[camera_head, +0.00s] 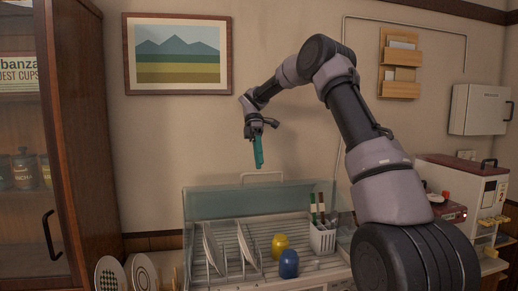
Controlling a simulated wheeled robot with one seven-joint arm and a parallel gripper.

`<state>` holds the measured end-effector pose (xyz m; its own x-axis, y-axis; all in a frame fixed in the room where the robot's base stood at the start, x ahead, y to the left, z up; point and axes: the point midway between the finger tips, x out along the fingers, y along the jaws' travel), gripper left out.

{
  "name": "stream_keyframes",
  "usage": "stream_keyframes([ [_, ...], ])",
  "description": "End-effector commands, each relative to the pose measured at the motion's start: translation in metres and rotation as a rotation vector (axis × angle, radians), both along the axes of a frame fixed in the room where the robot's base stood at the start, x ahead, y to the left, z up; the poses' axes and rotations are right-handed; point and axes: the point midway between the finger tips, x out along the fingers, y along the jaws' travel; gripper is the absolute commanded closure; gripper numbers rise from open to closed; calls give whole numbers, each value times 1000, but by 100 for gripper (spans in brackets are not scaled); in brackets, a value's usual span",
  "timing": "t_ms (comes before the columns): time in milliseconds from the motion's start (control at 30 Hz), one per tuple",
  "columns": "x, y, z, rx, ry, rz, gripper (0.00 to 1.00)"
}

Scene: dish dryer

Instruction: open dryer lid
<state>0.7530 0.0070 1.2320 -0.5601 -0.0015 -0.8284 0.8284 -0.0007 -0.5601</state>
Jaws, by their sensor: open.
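The dish dryer (212,281) stands at the bottom middle of the head view. Its see-through, greenish lid (225,203) shows as a panel along the back and appears raised there, with the plates and cups in front of it looking uncovered. A pale handle (262,175) stands at the lid's top edge. My gripper (259,160) hangs above the lid with its teal fingers pointing down. It is open and empty, a little above the handle and apart from it as seen here. The gap between the fingers is hard to see from this side.
White plates (212,248), a yellow cup (280,246), a blue cup (288,264) and a white cutlery holder (322,240) sit in the rack. A wooden cabinet (85,130) stands left. A red-and-white machine (462,185) stands right. A picture (178,55) hangs behind.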

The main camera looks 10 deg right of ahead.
Motion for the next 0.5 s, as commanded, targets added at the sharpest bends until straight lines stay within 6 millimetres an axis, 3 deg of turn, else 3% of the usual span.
stream_keyframes([
  [200,1,0,42,0,-4,-1,55],
  [500,1,0,62,-1,-1,-1,55],
])
